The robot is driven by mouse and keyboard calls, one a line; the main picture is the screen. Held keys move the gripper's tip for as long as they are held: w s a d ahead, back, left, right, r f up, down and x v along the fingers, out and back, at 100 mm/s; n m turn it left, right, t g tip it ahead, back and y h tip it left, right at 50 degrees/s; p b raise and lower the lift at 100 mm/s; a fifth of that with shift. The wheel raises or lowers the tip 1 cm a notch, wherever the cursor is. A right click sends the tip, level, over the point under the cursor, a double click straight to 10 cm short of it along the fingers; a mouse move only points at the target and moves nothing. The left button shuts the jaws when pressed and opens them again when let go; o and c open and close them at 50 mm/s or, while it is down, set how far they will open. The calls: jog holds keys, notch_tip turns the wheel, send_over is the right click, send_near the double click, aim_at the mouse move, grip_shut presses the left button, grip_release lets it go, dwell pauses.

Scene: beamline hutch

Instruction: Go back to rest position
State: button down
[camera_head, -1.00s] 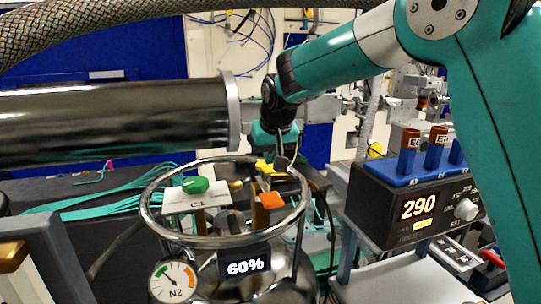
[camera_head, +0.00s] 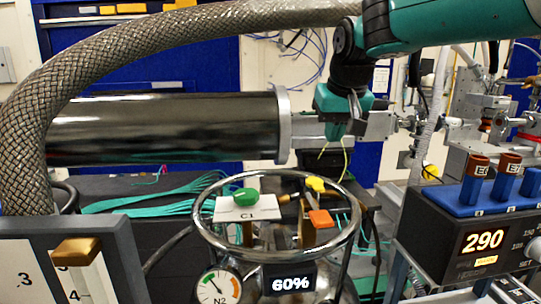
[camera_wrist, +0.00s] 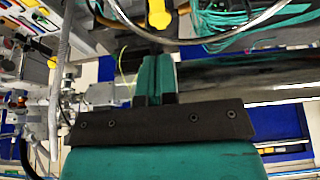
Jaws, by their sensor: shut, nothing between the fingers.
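My gripper (camera_head: 336,130) hangs at the end of my teal arm in the head view, above and behind the round metal rim (camera_head: 205,234) of a vessel. It is clear of the rim, in front of the silver fittings at the end of the dark cylinder (camera_head: 165,128). In the wrist view my gripper (camera_wrist: 155,75) shows its teal fingers close together, with nothing between them. The yellow knob (camera_wrist: 158,14) and part of the vessel's rim (camera_wrist: 240,40) lie beyond the fingers.
The vessel carries an N2 gauge (camera_head: 219,288), a 60% display (camera_head: 290,283), a green knob (camera_head: 245,195) and an orange knob (camera_head: 320,218). A braided hose (camera_head: 150,50) arches across. At right a controller (camera_head: 480,245) reads 290, with blue-racked brown-topped tubes.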

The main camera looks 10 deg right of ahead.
jog(key=s+a+f+n+g+y, duration=0.1)
jog(key=s+f, duration=0.3)
jog(key=s, duration=0.6)
jog(key=s+a+f+n+g+y, duration=0.1)
jog(key=s+f, duration=0.4)
jog(key=s, duration=0.5)
jog(key=s+a+f+n+g+y, duration=0.2)
jog(key=s+f+n+g, duration=0.1)
jog(key=s, duration=0.7)
jog(key=shift+s+a+f+n, duration=0.25)
jog(key=shift+s+f+n, duration=0.05)
jog(key=shift+f+n, duration=0.45)
jog(key=c, duration=1.8)
grip_release()
